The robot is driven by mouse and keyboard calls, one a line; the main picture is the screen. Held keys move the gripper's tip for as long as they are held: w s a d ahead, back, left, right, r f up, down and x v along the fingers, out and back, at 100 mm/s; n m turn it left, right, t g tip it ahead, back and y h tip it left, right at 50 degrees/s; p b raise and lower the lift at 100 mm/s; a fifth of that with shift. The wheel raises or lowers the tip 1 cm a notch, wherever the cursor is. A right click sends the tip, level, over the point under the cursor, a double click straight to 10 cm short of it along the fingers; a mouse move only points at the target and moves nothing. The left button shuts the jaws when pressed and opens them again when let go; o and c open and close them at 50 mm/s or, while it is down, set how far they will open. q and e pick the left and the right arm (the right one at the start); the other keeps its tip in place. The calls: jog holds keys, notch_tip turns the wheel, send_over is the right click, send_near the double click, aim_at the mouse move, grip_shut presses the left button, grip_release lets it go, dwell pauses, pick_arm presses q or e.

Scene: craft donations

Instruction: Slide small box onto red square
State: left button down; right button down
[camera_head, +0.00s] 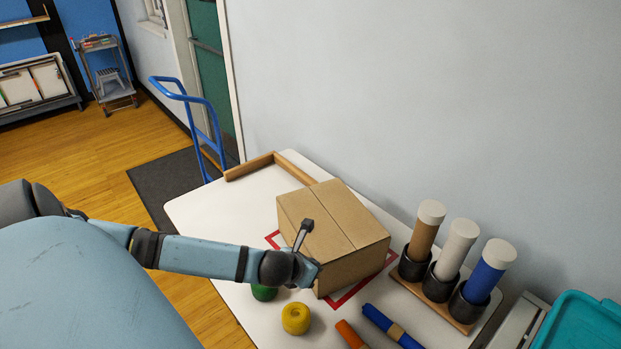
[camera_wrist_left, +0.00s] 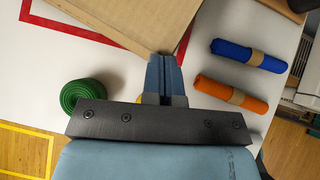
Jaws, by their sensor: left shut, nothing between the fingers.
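A closed brown cardboard box (camera_head: 340,225) stands on the white table, over part of a red square outline (camera_head: 350,292). Red strips show at its left corner and along its front right side, and the box hides the rest. In the left wrist view the box (camera_wrist_left: 125,22) is at the top, and a red strip (camera_wrist_left: 75,34) runs to its left with white tabletop between. My left gripper (camera_wrist_left: 165,60) is shut and empty, its fingertips close to the box's near side; contact cannot be told. In the head view my left wrist partly covers the box's near face. My right gripper is not in view.
A green roll (camera_head: 264,293) and a yellow roll (camera_head: 296,319) lie near my left wrist. A blue roll (camera_head: 391,326) and an orange roll (camera_head: 350,335) lie at front right. A wooden rack (camera_head: 430,301) holds three capped tubes. A wooden strip (camera_head: 250,167) edges the table's far corner.

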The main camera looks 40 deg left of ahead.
pick_arm(q)
jog(key=shift+w+p, duration=0.8)
jog(key=shift+w, duration=0.35)
jog(key=shift+a, duration=0.1)
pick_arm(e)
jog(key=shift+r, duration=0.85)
